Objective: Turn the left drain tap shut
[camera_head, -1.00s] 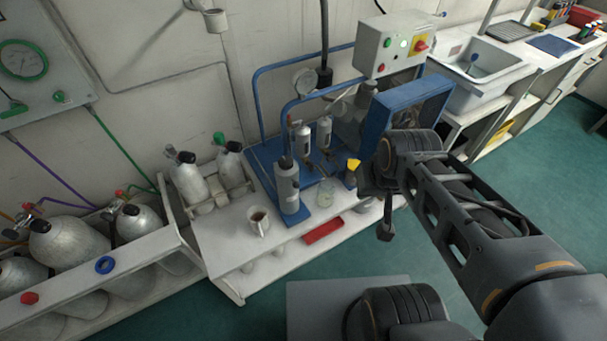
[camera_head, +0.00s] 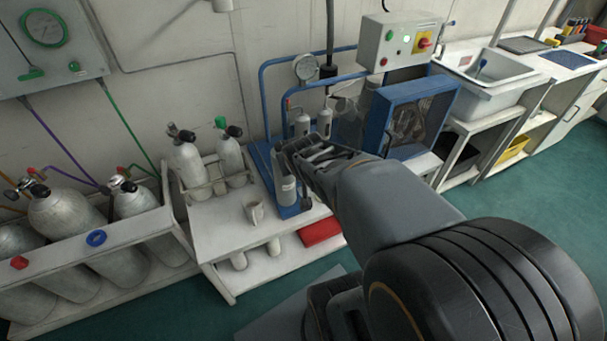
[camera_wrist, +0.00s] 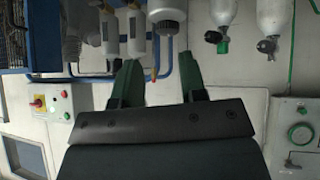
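Two slim white-grey filter housings stand side by side on the blue stand. In the head view the left housing (camera_head: 301,125) and right housing (camera_head: 324,121) show above my arm, which hides their lower ends and the taps there. In the upside-down wrist view both housings appear (camera_wrist: 110,35) (camera_wrist: 137,32), cut by the top edge; I cannot make out the left drain tap clearly.
A larger grey cylinder (camera_head: 287,190) stands in front of the housings, close to my arm. A control box (camera_head: 398,42) and blue-framed compressor guard (camera_head: 425,105) are to the right, gas cylinders (camera_head: 190,165) to the left.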

